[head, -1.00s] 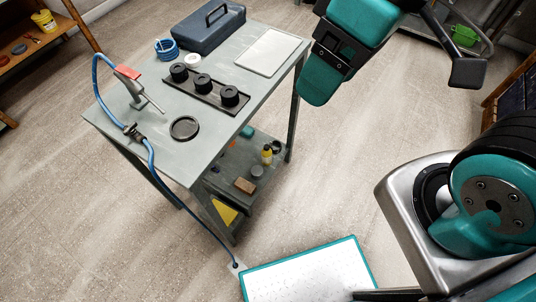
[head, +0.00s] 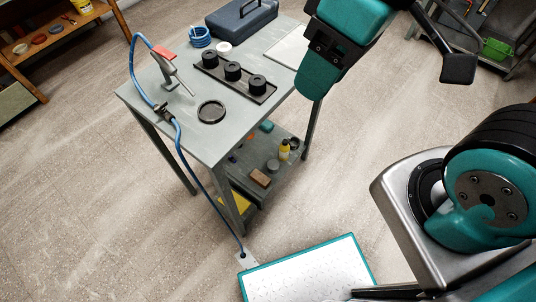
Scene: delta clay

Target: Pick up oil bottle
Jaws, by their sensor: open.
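A small yellow bottle with a dark cap (head: 284,150), which looks like the oil bottle, stands upright on the lower shelf of the grey metal table. It is close to other small items, and its label is too small to read. My gripper (head: 388,72) shows only in part at the top of the head view, with dark finger parts spread apart and nothing seen between them. In the picture it is above and right of the bottle, apart from it.
The table top (head: 180,125) holds a blue-grey case (head: 242,20), a black rack with round knobs (head: 235,80), a black ring (head: 211,111) and a clamped tool with a blue hose (head: 135,70). A brown block (head: 260,177) lies on the lower shelf.

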